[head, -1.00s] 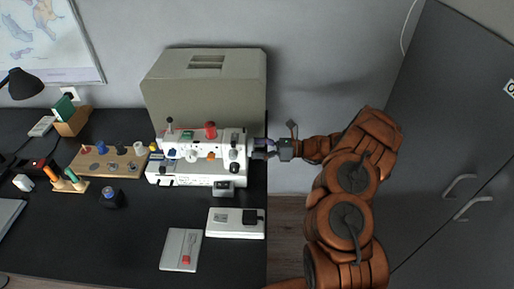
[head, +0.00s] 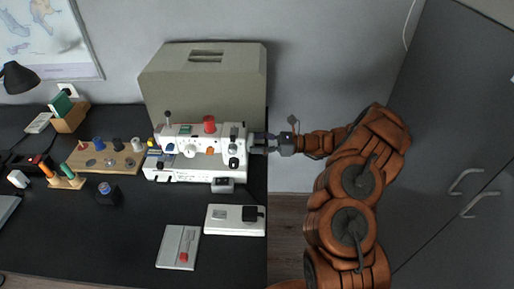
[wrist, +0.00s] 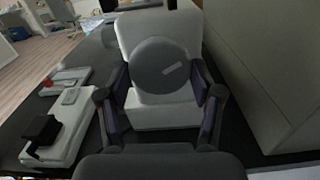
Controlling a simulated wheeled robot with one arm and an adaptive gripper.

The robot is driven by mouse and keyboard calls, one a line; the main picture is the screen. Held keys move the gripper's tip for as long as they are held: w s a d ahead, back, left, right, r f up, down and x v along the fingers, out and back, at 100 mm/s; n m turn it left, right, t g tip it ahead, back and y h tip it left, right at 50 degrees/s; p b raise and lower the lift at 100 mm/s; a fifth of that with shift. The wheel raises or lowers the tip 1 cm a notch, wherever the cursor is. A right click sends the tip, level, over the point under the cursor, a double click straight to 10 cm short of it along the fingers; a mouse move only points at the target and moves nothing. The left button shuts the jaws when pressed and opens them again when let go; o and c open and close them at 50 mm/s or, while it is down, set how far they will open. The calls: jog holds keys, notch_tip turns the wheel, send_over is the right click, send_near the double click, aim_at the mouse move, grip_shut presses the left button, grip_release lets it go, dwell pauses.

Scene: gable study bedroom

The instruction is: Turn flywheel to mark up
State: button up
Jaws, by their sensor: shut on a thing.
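The white sewing machine (head: 190,175) stands on the black desk, and its right end faces my arm. The flywheel (wrist: 160,60) is a dark grey round disc on the machine's end, seen face-on in the wrist view. A short pale mark (wrist: 172,69) lies on its face, right of the middle and slanting up to the right, not at the top. My gripper (wrist: 161,82) is shut on the flywheel, one finger at its left side and one at its right. In the head view my gripper (head: 258,143) reaches the machine's end from the right; the flywheel's face is hidden there.
A beige case (head: 200,85) stands behind the machine. A wooden spool rack (head: 105,160) is on the left. The grey cabinet (head: 450,130) stands to the right.

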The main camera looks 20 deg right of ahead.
jog(key=f+n+b, duration=0.1)
jog(key=b, duration=0.1)
jog(key=shift+n+b, duration=0.4)
jog(key=n+b, duration=0.7)
jog(key=b, duration=0.4)
jog(key=shift+r+n, duration=0.15)
jog(key=shift+n, duration=0.25)
jog(key=n+b, duration=0.2)
jog(key=b, duration=0.1)
jog(key=shift+r, duration=0.2)
jog(key=shift+r+n+b, duration=0.1)
jog(key=shift+n+b, duration=0.2)
jog(key=o, duration=1.1)
jog(key=shift+o, duration=0.2)
